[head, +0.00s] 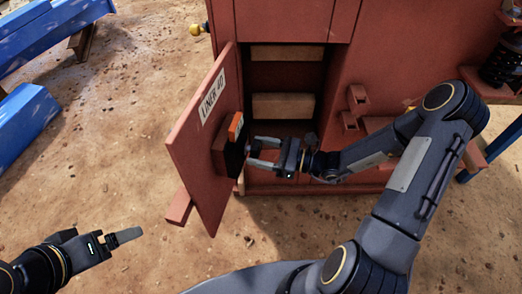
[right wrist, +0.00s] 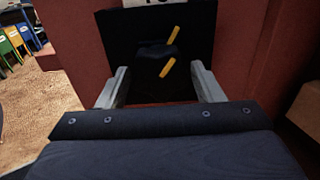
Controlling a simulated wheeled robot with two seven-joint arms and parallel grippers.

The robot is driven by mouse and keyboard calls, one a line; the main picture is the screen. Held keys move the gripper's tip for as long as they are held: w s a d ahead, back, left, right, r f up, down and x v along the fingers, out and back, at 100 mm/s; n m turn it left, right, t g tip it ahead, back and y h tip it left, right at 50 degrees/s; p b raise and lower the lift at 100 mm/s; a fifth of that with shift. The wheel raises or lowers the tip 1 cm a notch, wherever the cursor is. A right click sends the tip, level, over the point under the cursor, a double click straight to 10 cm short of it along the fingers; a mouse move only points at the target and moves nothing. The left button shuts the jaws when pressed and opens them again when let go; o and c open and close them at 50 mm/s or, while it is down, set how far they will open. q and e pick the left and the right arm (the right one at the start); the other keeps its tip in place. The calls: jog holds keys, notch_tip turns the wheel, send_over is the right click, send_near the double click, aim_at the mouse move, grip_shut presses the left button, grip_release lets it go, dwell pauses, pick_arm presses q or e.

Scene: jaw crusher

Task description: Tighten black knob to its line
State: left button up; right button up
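The black knob (right wrist: 156,52) sits on a black panel (right wrist: 118,35) in the right wrist view and is hard to tell from it. Two yellow marks show there, an upper one (right wrist: 173,35) and a lower one (right wrist: 168,67); both are slanted and offset from each other. In the head view the black panel (head: 235,160) is on the inner face of the open red door (head: 190,140), and the knob is not clear. My right gripper (head: 252,152) is open in front of it, its fingers spread on either side of the knob and apart from it. My left gripper (head: 125,236) is at lower left, away from the door.
The red crusher body (head: 395,60) has an open compartment (head: 284,80) behind the door. An orange piece (head: 235,127) sits above the panel. Red brackets (head: 357,100) stick out near my right arm. Blue beams (head: 30,40) lie at upper left.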

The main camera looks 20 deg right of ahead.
jog(key=c, duration=0.7)
jog(key=shift+r+m+p, duration=0.15)
jog(key=shift+m+p, duration=0.45)
jog(key=shift+p, duration=0.15)
jog(key=m+p, duration=0.3)
jog(key=shift+r, duration=0.1)
jog(key=m+p, duration=0.2)
jog(key=shift+m+p, duration=0.4)
jog(key=m+p, duration=0.3)
jog(key=m, duration=0.2)
jog(key=shift+s, duration=0.1)
jog(key=shift+m+p, duration=0.9)
jog(key=shift+m, duration=1.5)
jog(key=o, duration=1)
